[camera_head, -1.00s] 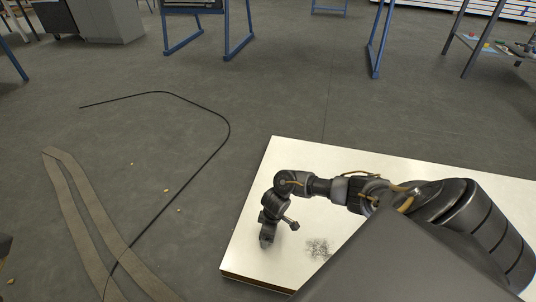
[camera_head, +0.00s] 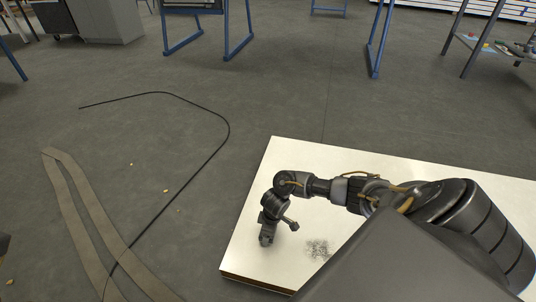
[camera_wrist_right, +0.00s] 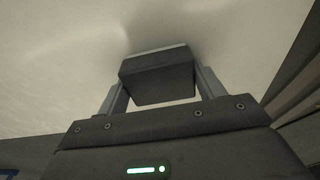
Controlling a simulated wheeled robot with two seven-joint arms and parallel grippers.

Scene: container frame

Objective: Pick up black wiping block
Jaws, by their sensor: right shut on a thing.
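The black wiping block (camera_wrist_right: 158,76) sits between the two fingers of my right gripper (camera_wrist_right: 160,90) in the right wrist view. The fingers touch it on both sides, so the gripper is shut on it. The block is close to the white table top (camera_wrist_right: 60,75); I cannot tell whether it touches it. In the head view my right gripper (camera_head: 266,238) points down over the left part of the white table (camera_head: 340,158). The block cannot be made out clearly there. My left gripper is not in view.
A patch of dark specks (camera_head: 318,248) lies on the table to the right of my right gripper. The table's left edge (camera_head: 243,212) is close to the gripper. Open grey floor with a black cable (camera_head: 222,112) lies to the left. Blue-legged stands (camera_head: 226,35) are at the back.

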